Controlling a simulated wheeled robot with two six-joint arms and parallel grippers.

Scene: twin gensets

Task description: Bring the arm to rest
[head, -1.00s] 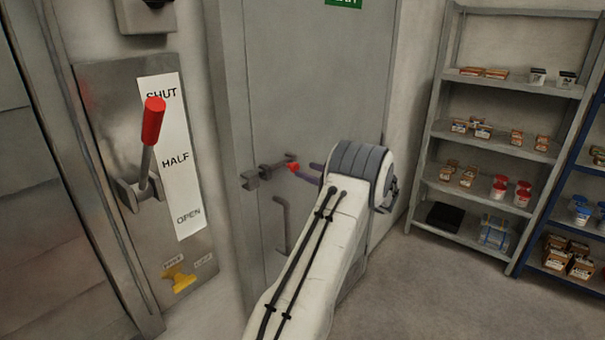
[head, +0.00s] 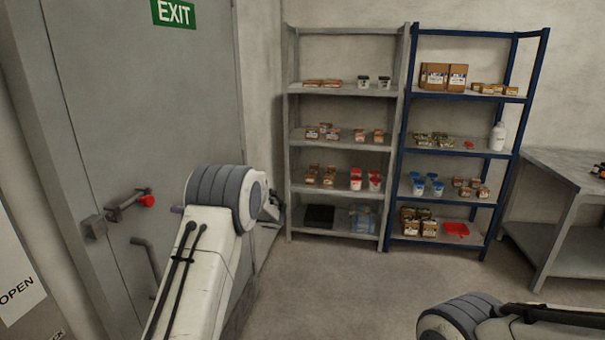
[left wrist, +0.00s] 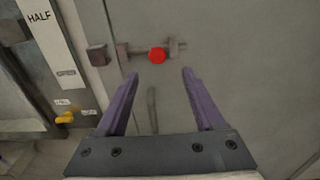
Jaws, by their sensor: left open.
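My left arm reaches in from the bottom of the head view towards the grey door (head: 140,60). Its gripper is mostly hidden behind the wrist there; only a purple finger piece (head: 177,209) shows. In the left wrist view my left gripper (left wrist: 160,73) is open and empty, its two purple fingers spread. The door bolt's red knob (left wrist: 158,55) shows beyond the fingertips, apparently untouched. In the head view the red knob (head: 147,201) is left of my gripper. Part of my right arm shows at the bottom right; its gripper is out of view.
A lever plate's white label strip (head: 15,275) stands at the left. A yellow part (left wrist: 64,118) is below it in the wrist view. A grey shelf (head: 340,147), a blue shelf (head: 402,120) and a metal table (head: 570,180) stand behind. The floor between is clear.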

